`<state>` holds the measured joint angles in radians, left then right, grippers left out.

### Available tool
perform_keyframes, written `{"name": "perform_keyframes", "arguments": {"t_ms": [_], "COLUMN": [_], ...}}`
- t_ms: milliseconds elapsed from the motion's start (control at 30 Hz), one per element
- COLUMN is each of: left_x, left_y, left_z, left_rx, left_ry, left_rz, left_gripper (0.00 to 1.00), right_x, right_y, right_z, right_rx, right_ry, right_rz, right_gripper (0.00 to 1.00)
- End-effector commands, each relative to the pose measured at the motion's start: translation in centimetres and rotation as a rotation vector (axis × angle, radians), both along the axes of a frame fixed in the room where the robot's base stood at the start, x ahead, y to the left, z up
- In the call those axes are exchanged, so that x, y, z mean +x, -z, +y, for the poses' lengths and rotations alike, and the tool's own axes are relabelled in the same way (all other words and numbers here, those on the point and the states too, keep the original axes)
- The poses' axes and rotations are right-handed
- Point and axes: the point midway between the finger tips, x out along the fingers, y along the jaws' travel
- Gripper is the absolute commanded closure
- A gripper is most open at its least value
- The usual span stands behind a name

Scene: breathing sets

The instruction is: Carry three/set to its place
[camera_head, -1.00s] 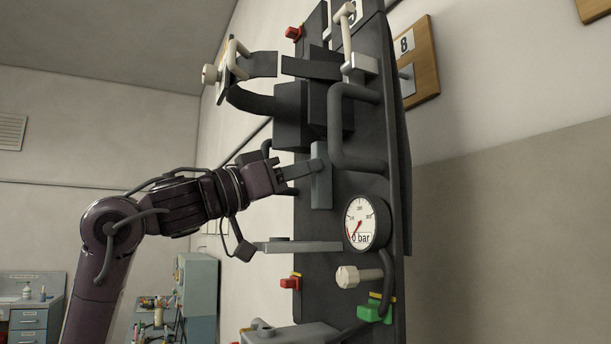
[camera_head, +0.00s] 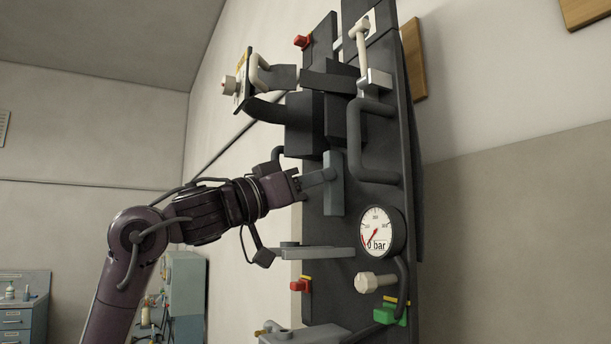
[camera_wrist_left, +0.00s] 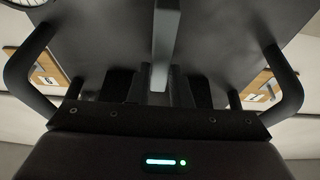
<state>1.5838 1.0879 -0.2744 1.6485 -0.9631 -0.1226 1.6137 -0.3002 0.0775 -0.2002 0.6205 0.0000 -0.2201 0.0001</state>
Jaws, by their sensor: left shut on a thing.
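The breathing set is a tall dark backplate (camera_head: 342,235) with hoses, a white-faced gauge (camera_head: 380,232) reading 0 bar, a cream knob (camera_head: 374,282), and red and green fittings. It hangs close in front of me, slightly tilted in the head view. My left gripper (camera_head: 312,180) is shut on the grey handle (camera_head: 334,183) at the middle of the plate. In the left wrist view the handle (camera_wrist_left: 165,45) runs between the two dark fingers, with the plate (camera_wrist_left: 215,35) behind it. My right gripper is not in view.
A wooden wall board (camera_head: 413,60) is partly hidden behind the set. Numbered boards (camera_wrist_left: 263,90) show either side in the wrist view. Blue-grey cabinets (camera_head: 186,290) and a drawer unit (camera_head: 25,315) with bottles stand far left. Open room lies left of my arm.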

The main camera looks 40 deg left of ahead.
Motion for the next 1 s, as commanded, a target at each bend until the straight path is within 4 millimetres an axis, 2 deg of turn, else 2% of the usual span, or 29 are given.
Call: {"name": "perform_keyframes", "arguments": {"t_ms": [33,600,1000], "left_x": [0.0,2.7,3.1], "left_y": [-0.6,-0.4,-0.3], "left_z": [0.0,-1.2,-1.3], "left_rx": [-0.007,-0.007,-0.007], "left_ry": [0.002,0.000,0.000], "left_rz": [-0.013,-0.013,-0.014], "left_gripper": [1.00,1.00,1.00], "right_x": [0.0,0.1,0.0], "right_y": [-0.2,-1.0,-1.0], "right_z": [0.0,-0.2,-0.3], "right_rx": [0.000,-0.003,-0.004], "right_ry": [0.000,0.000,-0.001], "right_rz": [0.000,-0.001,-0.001], "right_gripper": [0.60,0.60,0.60]}}
